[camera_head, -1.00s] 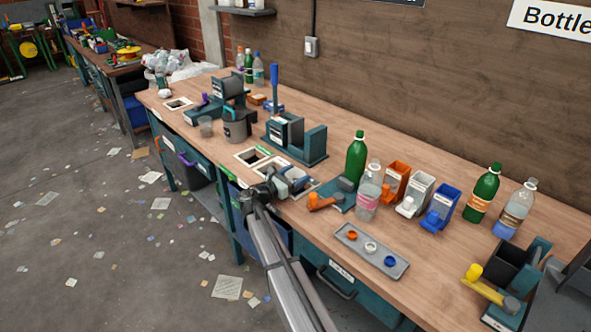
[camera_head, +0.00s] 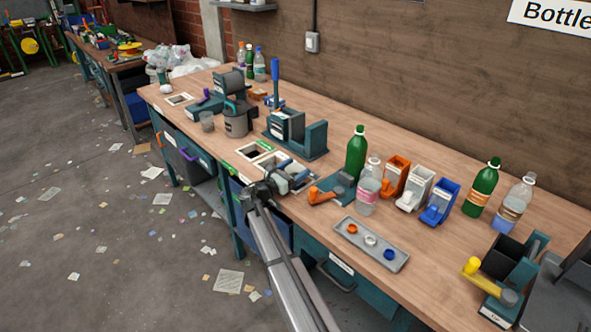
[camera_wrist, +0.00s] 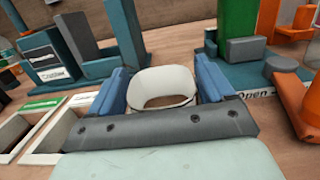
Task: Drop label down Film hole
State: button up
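The label is a white, ring-shaped sleeve (camera_wrist: 160,86) in the wrist view. It sits between the two blue finger pads of my gripper (camera_wrist: 161,72) and seems to touch both. In the head view my gripper (camera_head: 288,180) is low over the front edge of the bench, beside a row of square holes. One hole with a green tag (camera_wrist: 14,130) and another with a pale tag (camera_wrist: 55,140) lie left of my gripper in the wrist view. The tag words are too small to read, so I cannot tell which is the Film hole.
A teal block stand (camera_head: 297,136) is behind the holes.

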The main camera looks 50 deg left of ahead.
jog(key=o, duration=0.3)
jog(key=shift+g, duration=0.5)
jog(key=f, duration=0.4)
jog(key=shift+w+d+f, duration=0.2)
jog(key=shift+w+f, duration=0.05)
jog(key=shift+t, duration=0.4)
jog(key=s+r, duration=0.1)
jog(key=s, duration=0.1)
jog(key=s+r, duration=0.1)
jog(key=s, duration=0.5)
jog(key=shift+a+r, duration=0.25)
jog(key=shift+r, duration=0.15)
jog(key=shift+s+r, duration=0.35)
jog(key=shift+d+r, duration=0.1)
jog(key=shift+w+r, duration=0.1)
